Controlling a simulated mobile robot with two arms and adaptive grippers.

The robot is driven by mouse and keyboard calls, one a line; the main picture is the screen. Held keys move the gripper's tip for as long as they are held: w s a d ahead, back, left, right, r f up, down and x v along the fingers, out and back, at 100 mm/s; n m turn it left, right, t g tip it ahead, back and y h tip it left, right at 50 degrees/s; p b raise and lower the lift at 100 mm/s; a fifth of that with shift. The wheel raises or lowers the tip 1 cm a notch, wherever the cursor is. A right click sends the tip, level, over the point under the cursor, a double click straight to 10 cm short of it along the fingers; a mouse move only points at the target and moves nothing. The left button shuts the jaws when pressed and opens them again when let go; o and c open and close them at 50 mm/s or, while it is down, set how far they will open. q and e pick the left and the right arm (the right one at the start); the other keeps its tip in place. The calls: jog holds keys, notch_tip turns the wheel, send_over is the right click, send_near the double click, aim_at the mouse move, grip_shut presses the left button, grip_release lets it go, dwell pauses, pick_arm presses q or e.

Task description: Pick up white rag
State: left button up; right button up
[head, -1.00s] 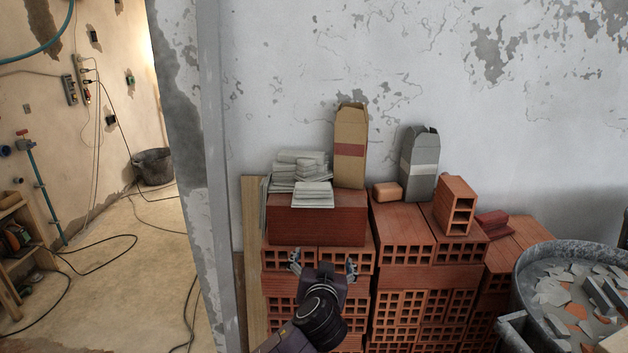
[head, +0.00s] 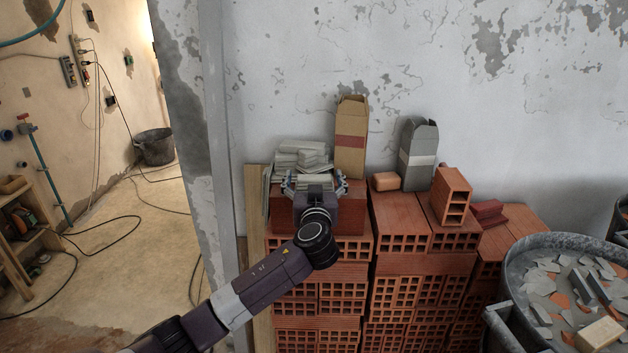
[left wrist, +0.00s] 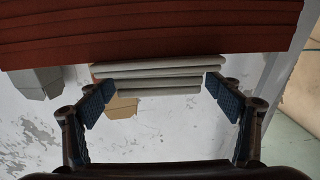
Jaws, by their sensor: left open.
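White-grey folded rags (head: 301,155) lie in a stack on a dark red block (head: 360,215) on top of the brick pile. In the left wrist view, a folded white rag (left wrist: 160,72) shows its layered edge at the red block, between my fingers. My left gripper (head: 314,180) is open, just in front of the stack, with one finger on each side. In the left wrist view, my gripper's fingertips (left wrist: 162,88) stand near the rag's two ends; I cannot tell whether they touch it. The gripper hides the stack's front part in the head view. My right gripper is out of view.
A grey bag (head: 419,160), a small orange block (head: 385,181) and a hollow brick (head: 452,195) are further right. A rubble bucket (head: 515,275) is at the lower right. The wall (head: 300,70) is close behind.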

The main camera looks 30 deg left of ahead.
pick_arm(q)
jog(key=shift+w+a+f, duration=0.1)
jog(key=shift+w, duration=0.2)
jog(key=shift+c, duration=0.4)
jog(key=shift+s, duration=0.1)
jog(key=c, duration=1.2)
